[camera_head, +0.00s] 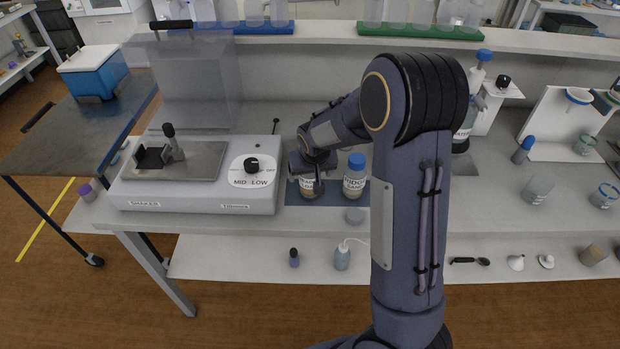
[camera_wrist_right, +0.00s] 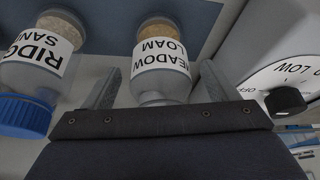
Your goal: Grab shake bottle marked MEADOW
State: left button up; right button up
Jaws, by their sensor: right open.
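The MEADOW LOAM bottle (camera_wrist_right: 162,58) is a clear jar with a white label and brown soil. In the right wrist view it stands between the two fingers of my right gripper (camera_wrist_right: 160,86), with a visible gap at each side. Its neck end is partly hidden by the gripper body. In the head view the bottle (camera_head: 307,190) is mostly covered by my right gripper (camera_head: 316,180), which is open over it. My left gripper is not in view.
The blue-capped RIDGE SAND bottle (camera_head: 355,178) stands close by on the same dark blue mat (camera_head: 330,198). The shaker (camera_head: 200,172) with its MID/LOW dial is just left.

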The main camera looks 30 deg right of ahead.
jog(key=shift+c, duration=0.4)
jog(key=c, duration=1)
jog(key=shift+r, duration=0.15)
